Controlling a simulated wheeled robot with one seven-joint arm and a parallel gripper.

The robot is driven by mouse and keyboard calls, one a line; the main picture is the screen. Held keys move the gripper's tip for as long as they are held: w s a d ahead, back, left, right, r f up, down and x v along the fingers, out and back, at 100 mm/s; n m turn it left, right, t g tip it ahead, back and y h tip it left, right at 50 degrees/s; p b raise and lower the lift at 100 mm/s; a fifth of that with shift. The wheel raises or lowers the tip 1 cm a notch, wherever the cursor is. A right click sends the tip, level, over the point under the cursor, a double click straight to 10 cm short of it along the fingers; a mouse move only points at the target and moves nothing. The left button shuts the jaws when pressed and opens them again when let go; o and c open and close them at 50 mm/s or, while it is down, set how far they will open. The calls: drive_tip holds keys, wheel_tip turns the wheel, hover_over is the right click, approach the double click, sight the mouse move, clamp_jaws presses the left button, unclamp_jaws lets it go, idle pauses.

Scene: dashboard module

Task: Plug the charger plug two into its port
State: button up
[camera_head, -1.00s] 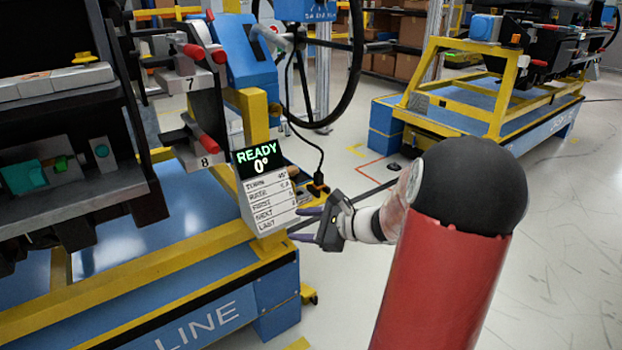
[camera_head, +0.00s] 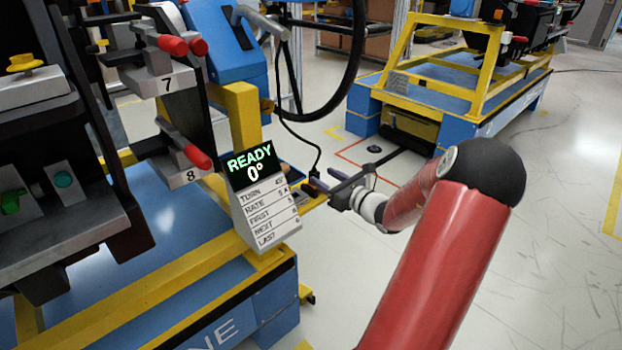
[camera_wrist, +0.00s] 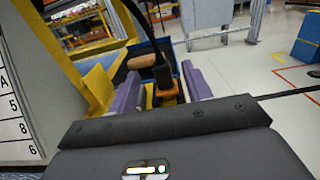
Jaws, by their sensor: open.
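A black plug (camera_wrist: 163,74) with a black cable rising from it stands upright on a yellow ledge beside the work line. In the head view the plug (camera_head: 315,174) is small, just beyond the fingertips. My gripper (camera_head: 328,180) is open, its purple fingers reaching left toward it. In the wrist view my gripper (camera_wrist: 160,78) has one finger on each side of the plug. The plug looks apart from both fingers, but its depth between them is hard to judge. No number shows on the plug, and I cannot make out its port.
A display board (camera_head: 262,195) reading READY 0° stands left of my gripper. Red-handled fixtures marked 7 and 8 (camera_head: 180,160) are farther left. A thick black hose (camera_head: 357,60) hangs behind. A blue and yellow cart (camera_head: 440,90) stands at the back. Floor at right is clear.

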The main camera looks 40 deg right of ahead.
sight(317, 173)
drive_tip(key=w, duration=0.5)
drive_tip(key=shift+w+a+f, duration=0.15)
drive_tip(key=shift+w, duration=0.05)
drive_tip(key=shift+c, duration=0.3)
clamp_jaws()
